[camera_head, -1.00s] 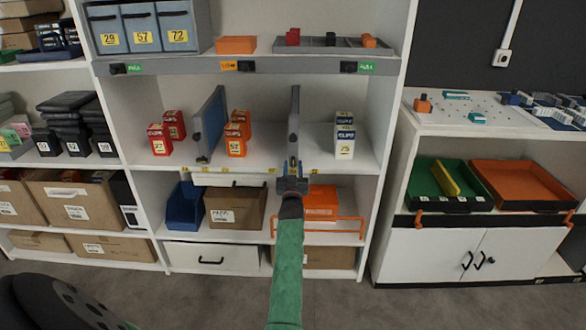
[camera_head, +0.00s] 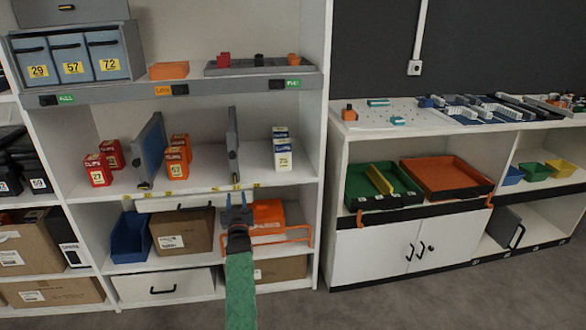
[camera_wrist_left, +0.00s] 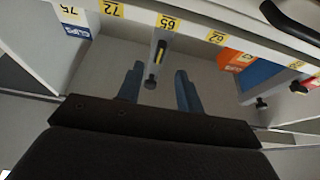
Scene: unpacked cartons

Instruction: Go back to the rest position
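My left gripper (camera_head: 237,205) is in front of the middle shelf bay, its fingers pointing up and its green arm below it. In the left wrist view the gripper (camera_wrist_left: 158,88) has its two fingers well apart with nothing between them. My right gripper is not in view.
A middle shelf (camera_head: 205,176) behind the gripper carries red boxes (camera_head: 98,169), orange boxes (camera_head: 176,163), white boxes (camera_head: 282,152) and two upright dividers. Below are a blue bin (camera_head: 130,240), a cardboard carton (camera_head: 181,229) and an orange box (camera_head: 268,212). A white cabinet (camera_head: 376,252) stands right; floor is clear before it.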

